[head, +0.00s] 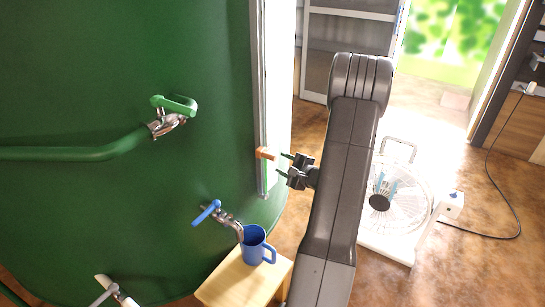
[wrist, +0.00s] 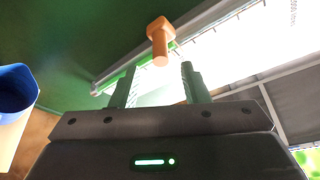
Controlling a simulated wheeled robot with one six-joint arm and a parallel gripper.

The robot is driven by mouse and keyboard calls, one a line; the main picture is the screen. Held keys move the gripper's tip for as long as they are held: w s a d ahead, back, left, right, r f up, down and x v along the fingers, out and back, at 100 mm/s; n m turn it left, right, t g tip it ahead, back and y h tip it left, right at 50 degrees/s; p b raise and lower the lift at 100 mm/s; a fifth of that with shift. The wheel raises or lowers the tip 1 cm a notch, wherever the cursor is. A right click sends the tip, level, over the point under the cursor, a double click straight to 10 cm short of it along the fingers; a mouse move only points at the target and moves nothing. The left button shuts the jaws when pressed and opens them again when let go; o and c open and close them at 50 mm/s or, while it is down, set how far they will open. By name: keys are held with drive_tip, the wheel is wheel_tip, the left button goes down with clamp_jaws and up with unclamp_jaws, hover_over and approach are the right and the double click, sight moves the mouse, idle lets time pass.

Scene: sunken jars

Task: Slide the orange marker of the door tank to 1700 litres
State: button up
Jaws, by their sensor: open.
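The orange marker (head: 265,153) sits low on the upright gauge (head: 262,90) on the side of the green tank (head: 90,80). It also shows in the wrist view (wrist: 160,40), with its peg pointing toward my gripper. My gripper (head: 286,162) is open and empty, just to the right of the marker and apart from it. In the wrist view the two fingertips (wrist: 157,80) stand either side of the line to the marker, which is beyond them. The scale (wrist: 245,40) shows in the wrist view, but its figures are too small and bright to read.
A blue mug (head: 255,246) stands on a small wooden stool (head: 245,278) under a blue-handled tap (head: 215,215). A green-handled tap (head: 172,112) with a hose is on the tank. A white fan (head: 395,200) stands on the floor at right, its cord (head: 500,237) trailing.

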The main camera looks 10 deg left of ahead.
sight(276, 160)
drive_tip(key=x, duration=0.7)
drive_tip(key=shift+w+a+f+p, duration=0.1)
drive_tip(key=shift+w+a+p, duration=0.1)
drive_tip(key=shift+a+p, duration=0.1)
clamp_jaws()
